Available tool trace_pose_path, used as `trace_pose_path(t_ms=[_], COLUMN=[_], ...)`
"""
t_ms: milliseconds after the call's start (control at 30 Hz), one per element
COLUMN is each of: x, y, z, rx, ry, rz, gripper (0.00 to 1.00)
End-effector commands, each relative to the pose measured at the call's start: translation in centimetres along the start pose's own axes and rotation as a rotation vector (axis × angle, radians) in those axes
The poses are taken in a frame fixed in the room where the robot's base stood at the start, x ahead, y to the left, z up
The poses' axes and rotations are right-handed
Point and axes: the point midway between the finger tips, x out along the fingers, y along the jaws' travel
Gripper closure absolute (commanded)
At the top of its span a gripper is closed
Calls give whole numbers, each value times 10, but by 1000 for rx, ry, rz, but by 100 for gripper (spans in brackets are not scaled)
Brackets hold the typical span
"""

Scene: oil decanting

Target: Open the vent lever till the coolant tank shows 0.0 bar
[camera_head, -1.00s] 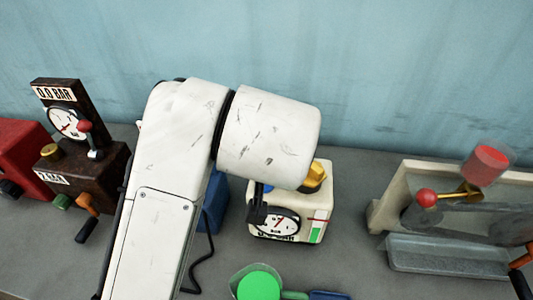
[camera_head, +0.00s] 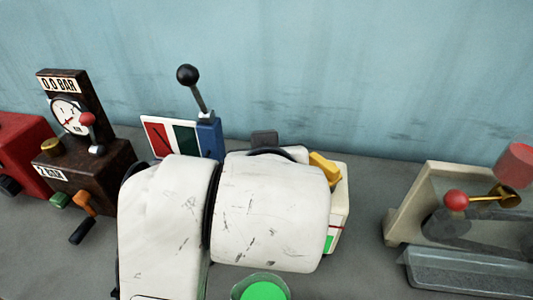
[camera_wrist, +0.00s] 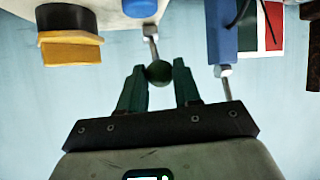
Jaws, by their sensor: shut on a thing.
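The cream tank (camera_head: 342,205) with a yellow cap (camera_head: 324,168) stands at the middle right of the head view, mostly behind my arm. Its gauge face is hidden, so its pressure cannot be read. In the wrist view, a lever with a metal rod (camera_wrist: 150,40) and a dark green ball knob (camera_wrist: 159,73) comes off the cream body (camera_wrist: 107,14). My gripper (camera_wrist: 160,78) is shut on that knob, with a green finger on each side. My gripper is hidden in the head view.
A blue post (camera_head: 210,138) with a black-knobbed lever stands left of the tank, beside a red-white-green panel (camera_head: 160,137). A brown box (camera_head: 105,165) with a gauge is at left. A framed rig (camera_head: 410,205) is at right. A green-filled cup (camera_head: 262,291) is in front.

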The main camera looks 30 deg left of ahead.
Motion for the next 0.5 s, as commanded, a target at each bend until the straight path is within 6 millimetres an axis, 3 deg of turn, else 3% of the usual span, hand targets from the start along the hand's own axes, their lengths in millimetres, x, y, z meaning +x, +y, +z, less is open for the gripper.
trace_pose_path(t_ms=[300,500], x=[1,0], y=[-1,0], z=[2,1], rx=[-2,-2], ry=[-5,-3], rz=[-2,-1], gripper=[42,42])
